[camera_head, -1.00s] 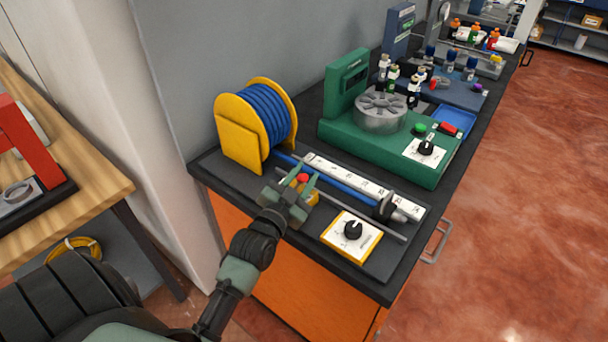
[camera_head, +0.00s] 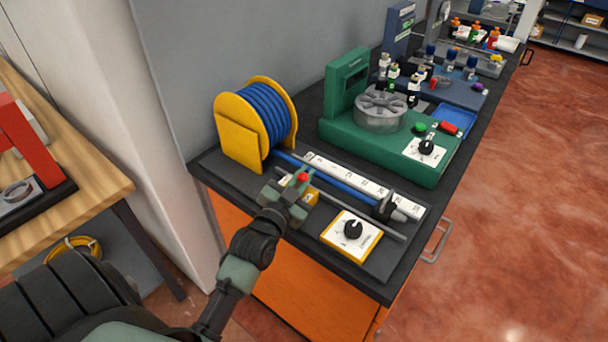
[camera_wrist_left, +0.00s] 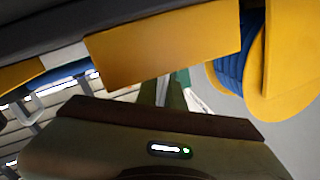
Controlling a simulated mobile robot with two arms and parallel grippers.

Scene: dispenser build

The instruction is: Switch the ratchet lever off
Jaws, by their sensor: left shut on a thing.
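The ratchet lever, with its red knob (camera_head: 303,178), stands at a small yellow housing (camera_head: 313,195) beside the blue hose in the head view. My left gripper (camera_head: 300,182) is shut on the lever, with the knob showing between its fingertips. The lever's shaft and most of the housing are hidden behind the fingers. In the left wrist view the gripper's fingers (camera_wrist_left: 168,93) point away from the camera below a yellow block; the lever cannot be made out there. My right gripper is not in view.
A yellow reel with blue hose (camera_head: 268,120) stands behind the gripper. A white ruler strip (camera_head: 350,175) and a metal rod lie to the right. A yellow-edged dial box (camera_head: 352,235) sits in front. A green machine (camera_head: 385,135) stands further back on the dark bench.

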